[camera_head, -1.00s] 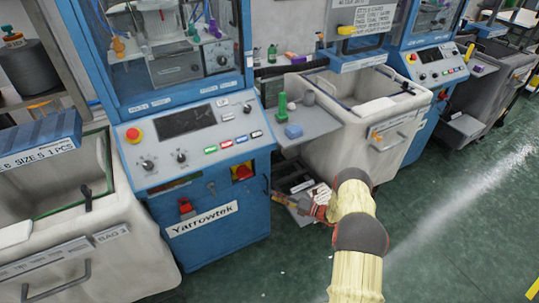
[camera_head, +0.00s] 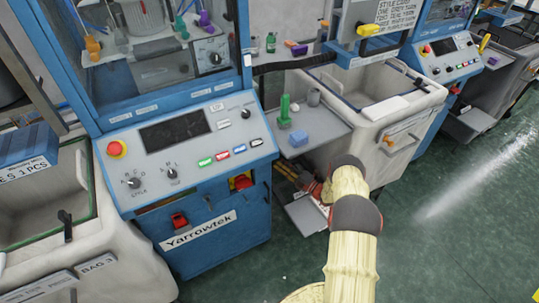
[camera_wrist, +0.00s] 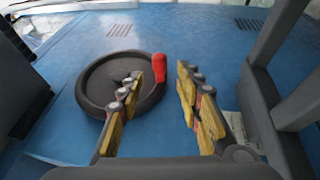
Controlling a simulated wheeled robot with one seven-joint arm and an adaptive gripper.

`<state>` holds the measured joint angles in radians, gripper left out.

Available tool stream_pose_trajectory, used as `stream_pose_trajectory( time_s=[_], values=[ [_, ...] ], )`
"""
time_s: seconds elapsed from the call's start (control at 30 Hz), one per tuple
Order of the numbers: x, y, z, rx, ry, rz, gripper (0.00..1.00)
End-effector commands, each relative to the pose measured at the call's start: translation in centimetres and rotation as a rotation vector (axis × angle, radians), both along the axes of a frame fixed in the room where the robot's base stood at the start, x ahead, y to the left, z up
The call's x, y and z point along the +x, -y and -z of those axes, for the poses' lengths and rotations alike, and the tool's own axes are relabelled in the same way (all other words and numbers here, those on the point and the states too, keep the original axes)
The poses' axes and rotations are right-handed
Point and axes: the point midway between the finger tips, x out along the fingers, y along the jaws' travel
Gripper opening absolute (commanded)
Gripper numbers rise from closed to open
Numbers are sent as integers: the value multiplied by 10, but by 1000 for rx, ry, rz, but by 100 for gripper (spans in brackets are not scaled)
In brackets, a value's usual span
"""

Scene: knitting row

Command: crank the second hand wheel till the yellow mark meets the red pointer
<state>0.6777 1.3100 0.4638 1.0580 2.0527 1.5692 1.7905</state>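A dark hand wheel (camera_wrist: 100,82) with an upright red handle (camera_wrist: 159,67) is on a blue machine panel in the wrist view. My gripper (camera_wrist: 160,92) is open, its yellow-padded fingers spread. The red handle shows in the gap between the fingertips, closer to the left finger. The left finger covers part of the wheel. I cannot tell whether either finger touches the handle. I see no yellow mark or red pointer at this wheel. In the head view the wheel is hidden, and my forearm reaches toward the right side of the Yarrowtek machine (camera_head: 222,256).
A grey shelf (camera_head: 325,135) with a green spool and a blue block juts out above my gripper. A pale bin (camera_head: 362,140) stands right of it. A low grey tray (camera_head: 306,216) lies below. Dark bars flank the wrist view. Green floor is clear at right.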

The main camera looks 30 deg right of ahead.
Motion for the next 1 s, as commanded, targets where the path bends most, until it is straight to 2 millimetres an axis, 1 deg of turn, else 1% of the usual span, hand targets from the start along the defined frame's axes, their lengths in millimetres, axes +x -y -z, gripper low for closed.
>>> stream_pose_trajectory(
  time_s=[0.03, 0.2, 0.3, 0.43, 0.57, 0.8, 1.0],
  values=[
    [7, -4, 0, -2, 2, -2, 35],
    [32, -15, -4, -3, 3, -3, 35],
    [44, -21, -5, -3, 2, -3, 35],
    [54, -26, -8, -2, 2, -2, 35],
    [59, -28, -9, -2, 1, -1, 35],
    [60, -28, -10, -2, 1, -1, 35],
    [60, -28, -9, -2, 1, -1, 24]
  ],
)
